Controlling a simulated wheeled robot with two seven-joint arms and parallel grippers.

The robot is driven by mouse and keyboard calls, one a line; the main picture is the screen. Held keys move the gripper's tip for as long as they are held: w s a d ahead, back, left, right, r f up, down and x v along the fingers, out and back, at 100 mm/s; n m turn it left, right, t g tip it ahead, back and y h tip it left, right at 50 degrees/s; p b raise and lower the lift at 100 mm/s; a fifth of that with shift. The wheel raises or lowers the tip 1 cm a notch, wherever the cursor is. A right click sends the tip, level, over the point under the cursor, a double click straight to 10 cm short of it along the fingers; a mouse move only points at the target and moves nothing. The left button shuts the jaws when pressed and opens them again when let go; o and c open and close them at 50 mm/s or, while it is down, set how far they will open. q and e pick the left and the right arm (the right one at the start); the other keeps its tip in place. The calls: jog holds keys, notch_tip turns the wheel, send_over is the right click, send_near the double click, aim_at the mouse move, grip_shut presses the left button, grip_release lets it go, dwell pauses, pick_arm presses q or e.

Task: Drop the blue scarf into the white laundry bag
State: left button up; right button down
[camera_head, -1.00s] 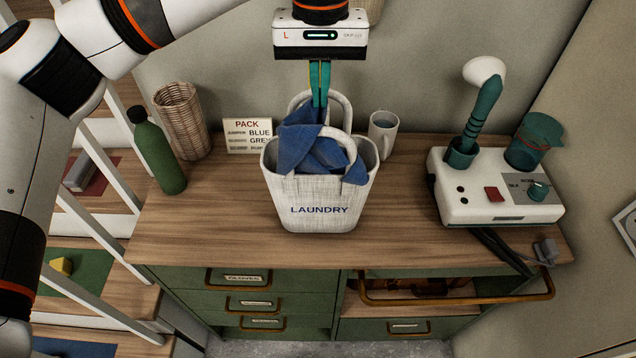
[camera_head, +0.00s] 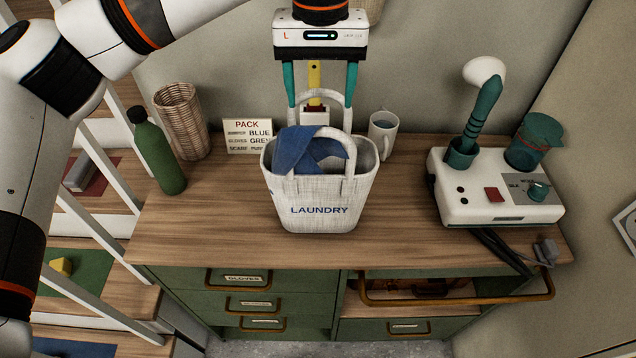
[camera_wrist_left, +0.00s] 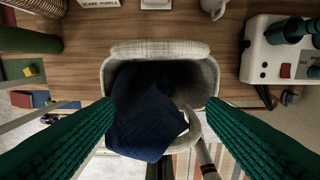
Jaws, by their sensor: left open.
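The white laundry bag (camera_head: 320,205), lettered LAUNDRY, stands upright on the wooden bench with two loop handles up. The blue scarf (camera_head: 295,150) lies mostly in the bag's mouth, with part of it draped over the front left rim near the front handle. In the left wrist view the scarf (camera_wrist_left: 148,112) fills much of the dark bag opening (camera_wrist_left: 203,75) and hangs over the near rim. My left gripper (camera_head: 320,98) is open above the bag, its green fingers wide apart and clear of the scarf. My right gripper is not in view.
A white mug (camera_head: 382,135) stands right behind the bag. A PACK sign (camera_head: 248,136), wicker basket (camera_head: 182,120) and green bottle (camera_head: 157,155) are at the left. A white device (camera_head: 495,190) stands at the right. The bench front is clear; an open drawer (camera_head: 455,297) juts below.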

pick_arm(q)
jog(key=o, duration=0.4)
notch_tip(320, 180, up, 6)
jog(key=p, duration=0.4)
jog(key=shift+f, duration=0.25)
jog(key=shift+r, duration=0.1)
notch_tip(320, 180, up, 12)
jog(key=shift+b, duration=0.3)
dwell(1.1)
